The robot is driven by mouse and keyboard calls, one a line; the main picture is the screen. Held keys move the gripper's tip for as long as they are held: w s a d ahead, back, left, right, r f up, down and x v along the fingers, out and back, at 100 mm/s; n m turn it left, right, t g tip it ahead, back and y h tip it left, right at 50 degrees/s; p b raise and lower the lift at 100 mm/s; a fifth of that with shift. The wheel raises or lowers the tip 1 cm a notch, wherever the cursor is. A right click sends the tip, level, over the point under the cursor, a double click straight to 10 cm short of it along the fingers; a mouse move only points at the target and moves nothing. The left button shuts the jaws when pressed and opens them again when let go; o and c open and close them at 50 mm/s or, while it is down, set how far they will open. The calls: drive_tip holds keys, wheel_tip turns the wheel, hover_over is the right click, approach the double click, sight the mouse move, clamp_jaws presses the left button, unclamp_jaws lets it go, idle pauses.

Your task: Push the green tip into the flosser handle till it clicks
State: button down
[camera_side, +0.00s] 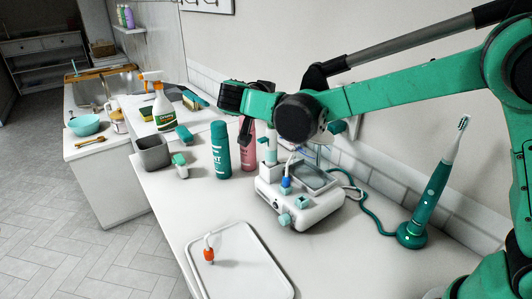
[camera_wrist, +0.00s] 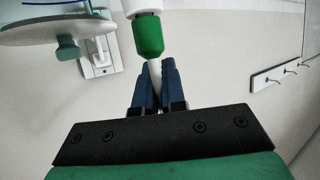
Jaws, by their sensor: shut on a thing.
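In the wrist view, my gripper (camera_wrist: 155,70) has its two blue fingers closed around the thin white shaft of the green tip (camera_wrist: 150,38). The tip's green collar sticks out beyond the fingers. Its far end meets a white part (camera_wrist: 141,5), apparently the flosser handle, cut off by the top edge. I cannot tell whether collar and handle are fully seated. In the side view, a white and teal upright piece (camera_side: 271,147) stands by the flosser base (camera_side: 300,205), below my dark wrist. My fingertips are hard to make out there.
A tip with a blue collar (camera_side: 287,182) stands on the base. A white tray (camera_side: 250,275) holds an orange-collared tip (camera_side: 209,252). A teal can (camera_side: 221,150), pink bottle (camera_side: 249,150), grey cup (camera_side: 152,152) and electric toothbrush (camera_side: 430,200) stand around.

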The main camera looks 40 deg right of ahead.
drive_tip(key=shift+f, duration=0.15)
drive_tip(key=c, duration=0.9)
unclamp_jaws()
drive_tip(key=shift+o, duration=0.2)
drive_tip(key=s+a+r+n+t+y, duration=0.1)
drive_tip(key=s+a+r+n, duration=0.15)
drive_tip(key=a, duration=0.25)
drive_tip(key=s+d+f+n+y, duration=0.2)
drive_tip(key=s+f+n+y, duration=0.1)
drive_tip(key=s, duration=0.4)
drive_tip(key=s+d+f+n+y, duration=0.3)
drive_tip(key=s+f+n+y, duration=0.1)
drive_tip(key=s+n+y, duration=0.2)
drive_tip(key=shift+s+f+g+y, duration=0.3)
drive_tip(key=shift+s+g+y, duration=0.1)
drive_tip(key=shift+s+y, duration=0.5)
